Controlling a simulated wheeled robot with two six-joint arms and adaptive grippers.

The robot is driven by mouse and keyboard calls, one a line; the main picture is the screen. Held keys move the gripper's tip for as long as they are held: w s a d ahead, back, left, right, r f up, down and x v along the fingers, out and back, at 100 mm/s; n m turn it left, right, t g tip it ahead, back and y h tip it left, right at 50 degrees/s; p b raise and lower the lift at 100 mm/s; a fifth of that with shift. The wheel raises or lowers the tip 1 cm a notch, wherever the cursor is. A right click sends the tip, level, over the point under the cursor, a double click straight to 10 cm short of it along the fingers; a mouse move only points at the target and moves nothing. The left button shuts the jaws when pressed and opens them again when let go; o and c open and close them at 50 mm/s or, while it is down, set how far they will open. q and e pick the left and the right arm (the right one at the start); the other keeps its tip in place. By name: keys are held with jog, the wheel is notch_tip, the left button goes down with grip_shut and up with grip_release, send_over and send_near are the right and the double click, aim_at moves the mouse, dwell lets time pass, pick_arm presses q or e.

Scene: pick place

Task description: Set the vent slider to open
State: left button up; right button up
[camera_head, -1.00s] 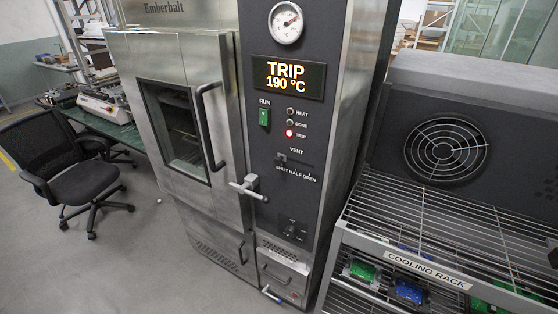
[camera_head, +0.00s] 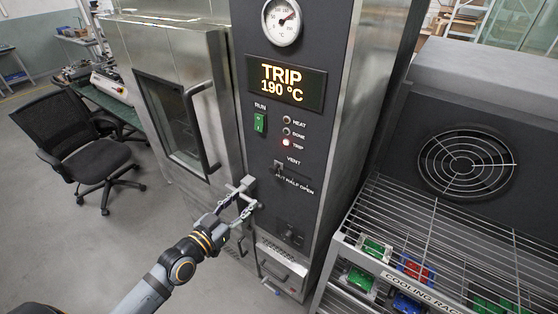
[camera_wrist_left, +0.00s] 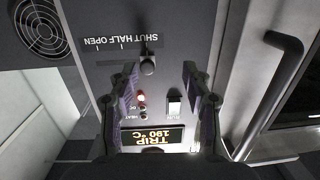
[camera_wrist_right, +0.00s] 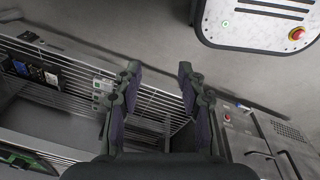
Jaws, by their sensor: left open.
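The vent slider (camera_head: 278,166) is a small dark knob on the oven's dark control panel, below the word VENT. In the left wrist view the slider knob (camera_wrist_left: 148,66) stands at the SHUT end of its SHUT, HALF, OPEN scale (camera_wrist_left: 120,42). My left gripper (camera_head: 243,203) is open and empty, below and left of the slider, near the door latch. In the left wrist view its fingers (camera_wrist_left: 160,72) point at the panel, with the knob between them in the picture but apart from them. My right gripper (camera_wrist_right: 158,72) is open and empty, over the floor and rack.
The display (camera_head: 286,82) reads TRIP 190 °C and the red TRIP lamp (camera_head: 286,142) is lit. A green RUN switch (camera_head: 260,122) sits above the vent. The oven door handle (camera_head: 200,130) stands out at left. A cooling rack (camera_head: 440,215) with several coloured items is at right.

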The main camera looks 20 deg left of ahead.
aim_at(271, 171)
pick_arm(q)
jog(key=shift+t+h, duration=0.3)
jog(key=shift+h, duration=0.3)
jog(key=w+d+r, duration=0.1)
jog(key=w, duration=0.2)
jog(key=w+d+r, duration=0.1)
jog(key=w+d, duration=0.1)
jog(key=w, duration=0.1)
jog(key=w+d+r+b, duration=0.1)
jog(key=w+d+r, duration=0.1)
jog(key=shift+w+d+r, duration=0.1)
jog(key=shift+w+d, duration=0.05)
jog(key=shift+w, duration=0.25)
jog(key=shift+w+d, duration=0.15)
jog(key=shift+w, duration=0.25)
pick_arm(e)
jog(key=shift+s+a+f, duration=0.1)
jog(key=shift+s+f, duration=0.2)
jog(key=shift+f, duration=0.1)
pick_arm(q)
grip_shut()
